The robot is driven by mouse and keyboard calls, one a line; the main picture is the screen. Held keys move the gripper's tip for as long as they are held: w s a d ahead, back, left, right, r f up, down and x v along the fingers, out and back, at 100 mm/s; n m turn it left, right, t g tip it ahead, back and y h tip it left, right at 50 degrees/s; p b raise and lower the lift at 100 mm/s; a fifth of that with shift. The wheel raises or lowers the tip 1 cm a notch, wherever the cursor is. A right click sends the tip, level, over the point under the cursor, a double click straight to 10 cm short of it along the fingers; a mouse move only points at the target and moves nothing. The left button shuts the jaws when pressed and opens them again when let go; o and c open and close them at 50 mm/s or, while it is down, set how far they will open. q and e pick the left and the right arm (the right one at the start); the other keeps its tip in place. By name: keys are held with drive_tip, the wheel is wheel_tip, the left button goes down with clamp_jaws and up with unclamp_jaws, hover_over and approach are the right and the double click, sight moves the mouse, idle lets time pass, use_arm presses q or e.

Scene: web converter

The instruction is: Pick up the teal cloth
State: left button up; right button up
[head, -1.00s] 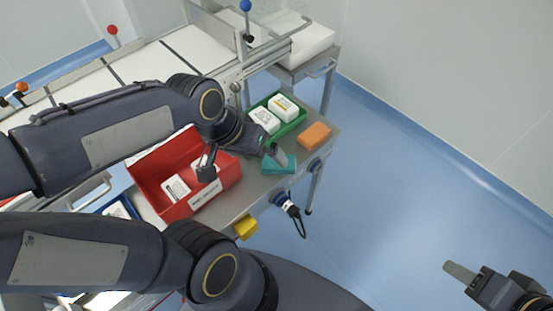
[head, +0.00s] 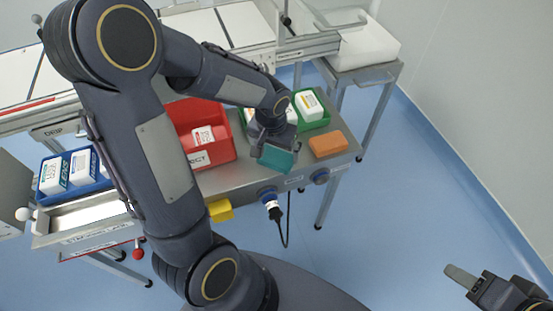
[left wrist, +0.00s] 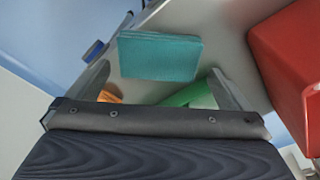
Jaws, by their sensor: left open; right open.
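The teal cloth (head: 276,159) is a flat folded rectangle at the front edge of the steel table, left of the orange block. My left gripper (head: 272,146) is right at the cloth, pointing down, open and empty. In the left wrist view the cloth (left wrist: 160,57) lies between the two spread fingertips (left wrist: 160,72), with a gap on each side. I cannot tell how high the fingertips are above the table. My right gripper (head: 478,284) is open and far off at the lower right, over the floor.
An orange block (head: 328,144) lies right of the cloth. A green tray (head: 326,122) with white packs is behind it. A red bin (head: 228,150) stands to the left, and a blue bin (head: 98,186) further left. A plug with a cable (head: 272,205) sits on the table front.

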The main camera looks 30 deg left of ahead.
sight(276, 157)
use_arm(q)
drive_tip(key=f, duration=0.3)
drive_tip(key=shift+w+f, duration=0.2)
drive_tip(key=shift+f, duration=0.1)
drive_tip(key=c, duration=0.8)
drive_tip(key=shift+o, duration=0.2)
drive_tip(key=shift+r, duration=0.1)
